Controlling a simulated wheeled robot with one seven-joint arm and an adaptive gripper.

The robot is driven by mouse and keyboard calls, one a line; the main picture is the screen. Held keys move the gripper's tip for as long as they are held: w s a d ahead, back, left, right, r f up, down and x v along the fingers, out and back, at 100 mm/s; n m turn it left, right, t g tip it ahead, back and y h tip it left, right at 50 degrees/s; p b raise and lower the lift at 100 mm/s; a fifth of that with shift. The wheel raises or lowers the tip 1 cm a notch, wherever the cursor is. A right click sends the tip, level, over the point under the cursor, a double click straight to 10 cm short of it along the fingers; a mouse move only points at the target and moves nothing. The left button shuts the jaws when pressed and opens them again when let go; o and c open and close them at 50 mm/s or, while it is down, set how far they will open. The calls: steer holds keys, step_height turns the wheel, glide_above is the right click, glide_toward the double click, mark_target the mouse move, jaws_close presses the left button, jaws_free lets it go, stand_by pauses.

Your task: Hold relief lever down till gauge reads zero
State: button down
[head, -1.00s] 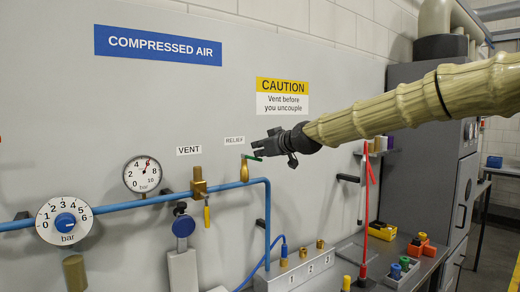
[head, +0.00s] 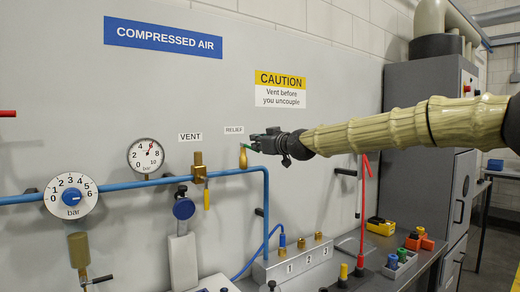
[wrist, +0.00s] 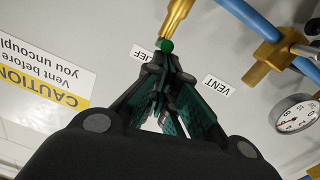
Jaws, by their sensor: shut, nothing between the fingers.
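The brass relief valve (head: 243,158) sits on the blue pipe under the RELIEF label, with a green lever (head: 247,147) at its top. My gripper (head: 255,146) is shut and empty, its tips at the lever's right end. In the wrist view the lever's green knob (wrist: 166,46) shows just beyond my fingertips (wrist: 160,64), under the valve's brass body (wrist: 176,20). I cannot tell whether they touch. The gauge also shows in the wrist view (wrist: 293,115).
The vent valve (head: 199,168) with a yellow handle is left of the relief valve. A regulator dial (head: 71,196) is further left. The blue pipe (head: 130,184) runs below the gauge. A grey block (head: 290,262) with brass ports stands below right.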

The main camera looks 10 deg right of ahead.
steer(key=f+t+b, duration=0.1)
steer(key=b, duration=0.2)
steer(key=f+t+y+b, duration=0.1)
steer(key=b, duration=0.3)
steer(key=shift+s+d+f, duration=0.1)
steer(key=shift+d+f, duration=0.05)
steer(key=shift+d, duration=0.1)
stand_by(4.1)
steer(key=s+d+r+b, duration=0.1)
steer(key=s+d, duration=0.1)
steer(key=s, duration=0.3)
steer(key=s+d+r+b, duration=0.1)
steer(key=s, duration=0.4)
steer(key=shift+s+d+r, duration=0.25)
steer(key=shift+s+d, duration=0.15)
stand_by(0.4)
